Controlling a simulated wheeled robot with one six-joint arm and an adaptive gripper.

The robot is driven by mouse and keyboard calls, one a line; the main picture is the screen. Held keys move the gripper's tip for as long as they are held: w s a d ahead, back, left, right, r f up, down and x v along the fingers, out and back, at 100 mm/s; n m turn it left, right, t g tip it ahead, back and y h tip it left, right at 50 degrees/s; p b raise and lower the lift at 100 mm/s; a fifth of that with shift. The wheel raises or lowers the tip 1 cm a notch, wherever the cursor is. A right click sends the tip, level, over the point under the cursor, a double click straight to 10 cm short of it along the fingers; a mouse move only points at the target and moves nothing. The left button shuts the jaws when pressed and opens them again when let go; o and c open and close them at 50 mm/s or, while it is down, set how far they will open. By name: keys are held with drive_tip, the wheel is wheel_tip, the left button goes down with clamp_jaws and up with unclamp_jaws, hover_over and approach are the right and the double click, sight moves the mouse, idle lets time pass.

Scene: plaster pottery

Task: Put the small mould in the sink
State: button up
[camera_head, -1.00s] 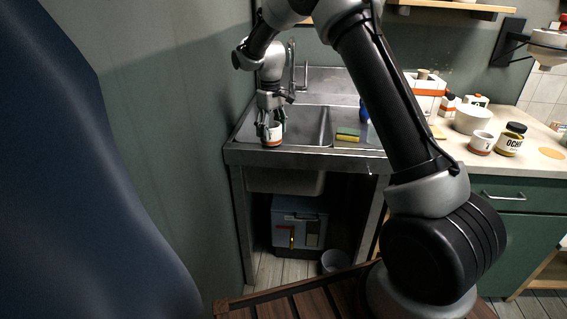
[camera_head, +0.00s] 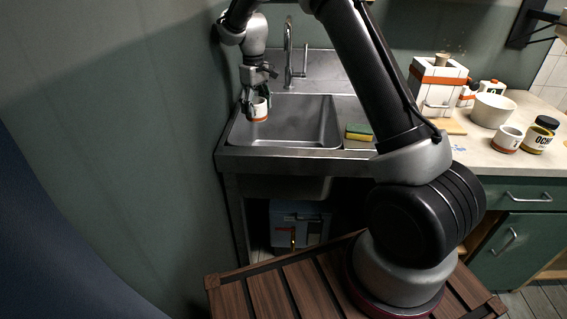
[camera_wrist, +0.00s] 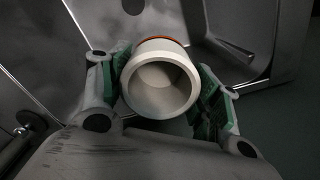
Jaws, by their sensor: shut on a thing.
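The small mould (camera_head: 260,109) is a white cup-like piece with an orange band near its base. My gripper (camera_head: 257,104) is shut on it and holds it over the left part of the steel sink (camera_head: 305,122). In the wrist view the mould (camera_wrist: 160,84) sits between the green finger pads of my gripper (camera_wrist: 160,90), its open mouth toward the camera. The sink (camera_wrist: 90,22) shows behind it, with a round dark drain hole. I cannot tell how far the mould is above the sink floor.
A tap (camera_head: 289,55) stands at the sink's back edge. A green-and-yellow sponge (camera_head: 359,132) lies on the right rim. On the counter are another white mould (camera_head: 507,140), an ochre jar (camera_head: 537,139), a bowl (camera_head: 492,110) and a banded white block (camera_head: 437,86). A wall closes off the left.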

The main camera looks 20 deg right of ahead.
drive_tip(key=shift+w+f, duration=0.2)
drive_tip(key=shift+f, duration=0.2)
drive_tip(key=shift+s+f, duration=0.1)
drive_tip(key=shift+f, duration=0.25)
wheel_tip(320, 180, down, 23)
drive_tip(key=shift+r, duration=0.2)
drive_tip(key=o, duration=1.2)
drive_tip(key=shift+f, duration=0.1)
drive_tip(key=shift+c, duration=0.2)
